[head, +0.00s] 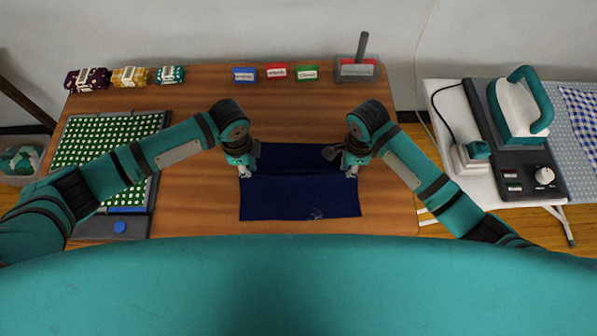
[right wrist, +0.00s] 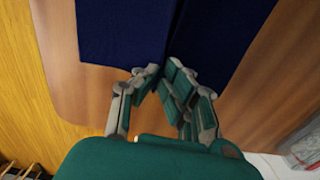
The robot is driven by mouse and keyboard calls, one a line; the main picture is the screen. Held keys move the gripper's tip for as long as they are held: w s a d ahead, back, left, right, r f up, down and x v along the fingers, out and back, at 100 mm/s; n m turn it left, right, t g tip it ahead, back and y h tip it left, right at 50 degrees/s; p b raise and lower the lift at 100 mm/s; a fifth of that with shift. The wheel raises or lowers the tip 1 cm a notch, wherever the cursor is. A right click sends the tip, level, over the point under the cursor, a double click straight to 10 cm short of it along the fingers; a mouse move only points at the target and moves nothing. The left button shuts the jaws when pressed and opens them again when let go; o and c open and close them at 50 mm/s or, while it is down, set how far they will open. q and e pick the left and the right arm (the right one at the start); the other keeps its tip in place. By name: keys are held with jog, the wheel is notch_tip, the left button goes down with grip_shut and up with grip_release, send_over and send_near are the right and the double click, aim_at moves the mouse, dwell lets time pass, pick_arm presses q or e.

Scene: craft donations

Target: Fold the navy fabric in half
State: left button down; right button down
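The navy fabric (head: 300,198) lies on the wooden table in front of me, with a dark straight ridge running across it between my two grippers. It also shows in the right wrist view (right wrist: 120,35), drawn in to a notch at the fingertips. My left gripper (head: 246,173) is at the fabric's left edge and appears shut on it. My right gripper (head: 350,172) is at the right edge; its fingertips (right wrist: 160,70) come together on the fabric edge in the right wrist view. The fingers partly hide both side edges.
A green dotted board (head: 110,140) lies at left. Fabric bundles (head: 130,77), small labelled boxes (head: 277,71) and a grey bin (head: 357,70) line the back. An iron (head: 520,105) stands on the right-hand table. Bare wood surrounds the fabric.

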pick_arm(q)
jog(key=shift+r, duration=0.35)
pick_arm(e)
jog(key=shift+r, duration=0.35)
jog(key=shift+w, duration=0.1)
